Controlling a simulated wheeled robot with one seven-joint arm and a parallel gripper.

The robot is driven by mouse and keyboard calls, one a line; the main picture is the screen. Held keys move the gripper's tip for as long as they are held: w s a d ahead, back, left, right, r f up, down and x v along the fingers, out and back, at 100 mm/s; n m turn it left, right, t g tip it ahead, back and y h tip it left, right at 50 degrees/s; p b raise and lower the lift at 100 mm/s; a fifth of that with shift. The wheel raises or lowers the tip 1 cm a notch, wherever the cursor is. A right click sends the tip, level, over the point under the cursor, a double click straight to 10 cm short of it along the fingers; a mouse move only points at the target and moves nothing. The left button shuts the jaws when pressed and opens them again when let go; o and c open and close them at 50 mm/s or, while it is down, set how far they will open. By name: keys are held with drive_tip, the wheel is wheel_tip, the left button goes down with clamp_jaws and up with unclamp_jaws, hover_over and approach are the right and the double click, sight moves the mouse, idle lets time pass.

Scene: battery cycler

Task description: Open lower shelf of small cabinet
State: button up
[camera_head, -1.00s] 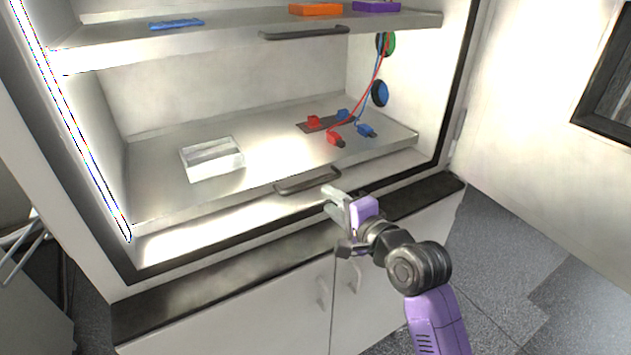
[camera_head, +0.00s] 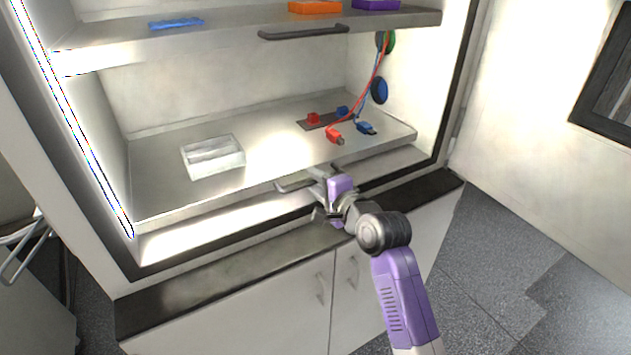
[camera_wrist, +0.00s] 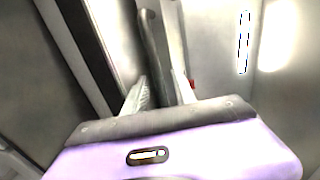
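The lower shelf (camera_head: 270,187) of the lit cabinet is a pale metal board with a dark bar handle (camera_head: 291,185) on its front edge. My gripper (camera_head: 312,177) is at the right part of this handle and hides some of it. In the wrist view the dark handle (camera_wrist: 150,45) runs between my two fingers (camera_wrist: 158,92). The fingers stand apart on either side of the bar, with a gap showing beside it. Whether either finger touches the bar is not clear.
On the lower shelf are a clear box (camera_head: 213,157) and red and blue connectors (camera_head: 333,134) with cables. The upper shelf (camera_head: 230,37) above has its own handle (camera_head: 303,32). A dark ledge (camera_head: 215,275) and white cupboard doors (camera_head: 290,300) are below. Floor is open at right.

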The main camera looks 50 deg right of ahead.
clamp_jaws()
drive_tip(key=shift+f, duration=0.1)
idle(1.2)
